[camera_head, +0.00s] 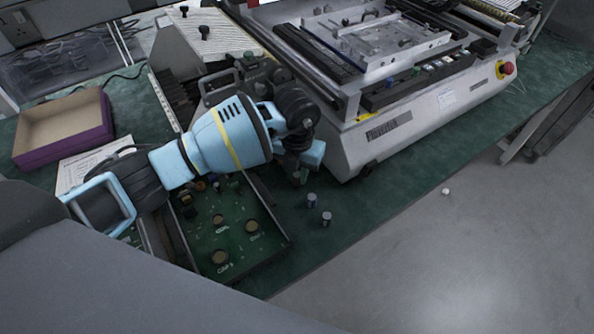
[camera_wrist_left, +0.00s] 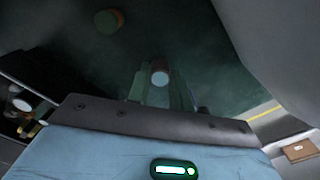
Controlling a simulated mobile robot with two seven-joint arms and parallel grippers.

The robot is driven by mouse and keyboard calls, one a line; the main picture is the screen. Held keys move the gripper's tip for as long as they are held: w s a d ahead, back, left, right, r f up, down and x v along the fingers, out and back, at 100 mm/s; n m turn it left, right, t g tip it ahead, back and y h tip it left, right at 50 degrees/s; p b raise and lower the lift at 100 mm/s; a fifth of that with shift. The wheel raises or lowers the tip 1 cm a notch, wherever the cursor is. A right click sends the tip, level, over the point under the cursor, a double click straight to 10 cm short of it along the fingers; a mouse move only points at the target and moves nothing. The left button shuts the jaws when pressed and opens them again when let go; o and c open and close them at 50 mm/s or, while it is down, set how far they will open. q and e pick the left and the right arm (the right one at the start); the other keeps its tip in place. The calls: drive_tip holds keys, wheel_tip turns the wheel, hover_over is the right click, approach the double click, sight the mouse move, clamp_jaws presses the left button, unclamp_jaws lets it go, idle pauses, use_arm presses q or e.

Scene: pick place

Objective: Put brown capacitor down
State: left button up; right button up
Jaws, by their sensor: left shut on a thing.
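My left gripper (camera_head: 300,176) is over the green bench top, between the circuit board and the large machine. In the left wrist view its two fingers (camera_wrist_left: 161,92) are shut on a small cylinder with a pale round top, which I take as the brown capacitor (camera_wrist_left: 160,76). Its side is mostly hidden and its colour is dim. In the head view the gripper hides it. Whether it touches the bench is unclear. Two small grey capacitors, one nearer the gripper (camera_head: 312,200) and one nearer the bench edge (camera_head: 326,218), stand upright on the bench. My right gripper is not in view.
A green circuit board (camera_head: 236,236) with several round parts lies left of the capacitors. A large grey machine (camera_head: 430,110) with a red button (camera_head: 507,69) stands behind on the right. A purple box (camera_head: 64,151) is at far left. The bench's front edge is close.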

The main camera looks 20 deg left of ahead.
sight(297, 175)
use_arm(q)
drive_tip(key=shift+f, duration=0.1)
drive_tip(key=o, duration=0.9)
wheel_tip(297, 175, up, 12)
drive_tip(key=shift+r+p, duration=0.15)
drive_tip(key=shift+p, duration=0.2)
